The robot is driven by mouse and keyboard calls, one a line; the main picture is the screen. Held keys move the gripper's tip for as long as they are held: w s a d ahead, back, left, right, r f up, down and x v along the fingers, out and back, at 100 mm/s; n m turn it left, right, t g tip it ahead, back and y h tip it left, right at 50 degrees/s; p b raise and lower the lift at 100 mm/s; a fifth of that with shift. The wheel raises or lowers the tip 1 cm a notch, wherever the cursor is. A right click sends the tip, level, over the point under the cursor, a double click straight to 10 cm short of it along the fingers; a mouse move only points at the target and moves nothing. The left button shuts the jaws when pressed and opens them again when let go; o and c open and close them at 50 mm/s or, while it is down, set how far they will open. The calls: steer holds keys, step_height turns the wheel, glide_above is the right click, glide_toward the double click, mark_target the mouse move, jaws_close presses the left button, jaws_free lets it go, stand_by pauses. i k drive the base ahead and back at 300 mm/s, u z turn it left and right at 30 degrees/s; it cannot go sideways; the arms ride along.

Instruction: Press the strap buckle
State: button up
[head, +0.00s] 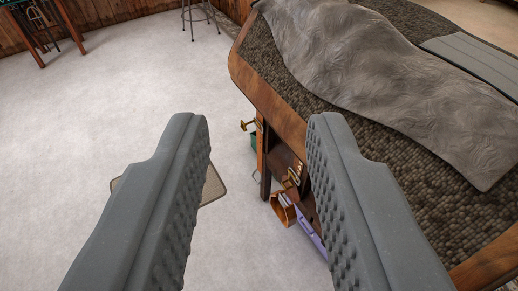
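My gripper (258,122) is open and empty, with its two grey ridged fingers wide apart over the floor and the table's near edge. Between the fingers, below the table edge, small brass-coloured metal fittings (294,173) show against a dark brown panel. Another brass-coloured piece (247,125) sticks out to the left near the table's corner. I cannot tell which of these, if any, is the strap buckle. The gripper appears apart from all of them, and the right finger hides part of the area beneath the table.
A wood-edged table (262,88) with a dark woven top fills the right side. A crumpled grey cloth (375,65) and a flat grey pad (470,58) lie on it. A purple item (312,238) shows below. A mat (213,186) lies on the pale, mostly clear floor (90,120).

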mark_target(243, 125)
steer(key=i, duration=0.9)
